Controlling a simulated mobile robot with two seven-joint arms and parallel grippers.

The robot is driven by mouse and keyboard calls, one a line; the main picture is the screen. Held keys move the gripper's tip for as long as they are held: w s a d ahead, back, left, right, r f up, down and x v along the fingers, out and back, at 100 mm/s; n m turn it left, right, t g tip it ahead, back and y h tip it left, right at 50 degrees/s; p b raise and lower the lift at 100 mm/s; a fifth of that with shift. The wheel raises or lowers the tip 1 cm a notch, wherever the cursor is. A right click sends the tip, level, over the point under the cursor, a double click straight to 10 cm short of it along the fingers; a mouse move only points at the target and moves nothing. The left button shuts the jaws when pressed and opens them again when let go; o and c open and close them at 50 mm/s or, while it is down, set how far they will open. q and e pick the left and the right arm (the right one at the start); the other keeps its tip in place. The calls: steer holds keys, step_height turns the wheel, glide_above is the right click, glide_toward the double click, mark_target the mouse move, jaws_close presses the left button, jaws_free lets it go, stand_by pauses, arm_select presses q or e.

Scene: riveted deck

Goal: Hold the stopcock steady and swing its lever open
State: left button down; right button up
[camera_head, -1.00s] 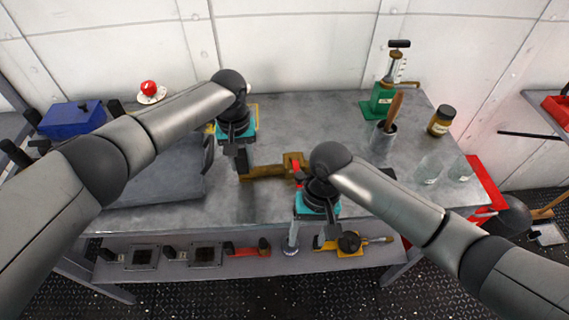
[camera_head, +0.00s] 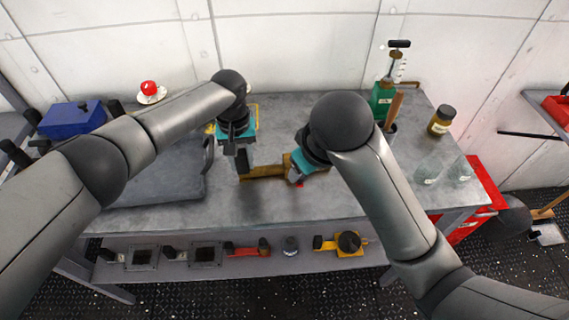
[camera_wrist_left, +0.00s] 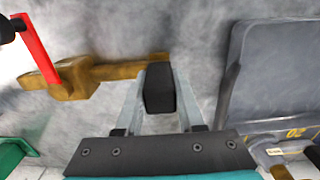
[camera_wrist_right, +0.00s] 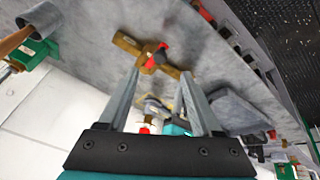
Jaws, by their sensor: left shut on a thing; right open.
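The brass stopcock (camera_head: 262,172) lies on the grey bench near its middle. Its red lever (camera_wrist_left: 38,50) shows in the left wrist view, with a dark end at the picture's edge; the right wrist view shows the lever (camera_wrist_right: 155,57) too. My left gripper (camera_head: 243,168) is shut on one end of the stopcock's brass pipe. My right gripper (camera_head: 297,178) is open by the stopcock's other end, partly hiding it in the head view. In the right wrist view the stopcock and lever lie beyond the open fingers (camera_wrist_right: 160,78); I cannot tell whether they touch.
A grey case (camera_head: 160,178) lies left of the stopcock. A green pump (camera_head: 382,101), a jar (camera_head: 441,121) and clear glasses (camera_head: 428,168) stand right. The bench front is clear.

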steer(key=x, duration=1)
steer(key=shift+s, duration=0.1)
jaws_close()
stand_by(0.8)
steer(key=shift+f, duration=0.1)
steer(key=shift+d, duration=0.1)
